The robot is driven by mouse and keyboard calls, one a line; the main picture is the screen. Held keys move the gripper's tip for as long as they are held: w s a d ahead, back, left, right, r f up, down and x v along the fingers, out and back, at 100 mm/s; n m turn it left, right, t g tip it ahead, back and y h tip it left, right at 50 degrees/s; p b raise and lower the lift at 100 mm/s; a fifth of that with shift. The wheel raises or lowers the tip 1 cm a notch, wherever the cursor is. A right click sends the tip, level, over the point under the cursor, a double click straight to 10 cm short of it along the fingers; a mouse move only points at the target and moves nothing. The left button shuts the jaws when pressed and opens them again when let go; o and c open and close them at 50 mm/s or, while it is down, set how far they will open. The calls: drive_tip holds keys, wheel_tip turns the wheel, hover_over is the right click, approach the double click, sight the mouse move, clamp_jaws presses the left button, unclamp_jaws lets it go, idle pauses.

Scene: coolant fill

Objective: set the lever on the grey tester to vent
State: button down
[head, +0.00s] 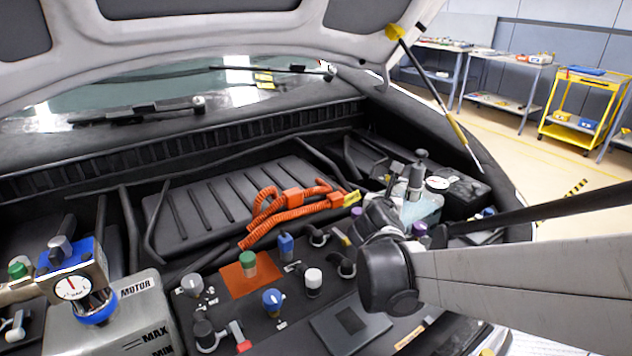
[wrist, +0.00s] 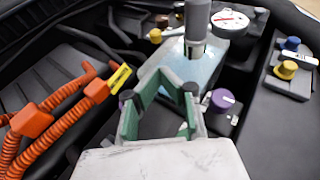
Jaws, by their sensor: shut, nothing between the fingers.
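The grey tester (head: 416,182) stands upright on a pale-blue translucent tank (head: 425,212) at the right of the bay. Its round white gauge (head: 437,184) sticks out to the right. In the wrist view its grey column (wrist: 197,22) and gauge (wrist: 229,22) show at the top. I cannot make out its lever or the lever's setting. My gripper (wrist: 167,76) is shut and empty, with green-lined fingers, in front of the tank and below the column. It does not visibly touch the tester. In the head view my own wrist and arm hide the fingertips.
A second, blue tester (head: 70,262) stands on the grey MOTOR tank (head: 135,305) at the left. Orange hoses (head: 290,208) lie left of my gripper. Purple caps (wrist: 222,99) flank it. Several coloured caps stand in front, and a prop rod (head: 435,90) rises at the right.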

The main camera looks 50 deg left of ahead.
drive_tip(key=shift+s+a, duration=0.25)
drive_tip(key=shift+s, duration=0.25)
drive_tip(key=b+x, duration=0.1)
drive_tip(key=x, duration=0.9)
drive_tip(key=shift+w, duration=0.15)
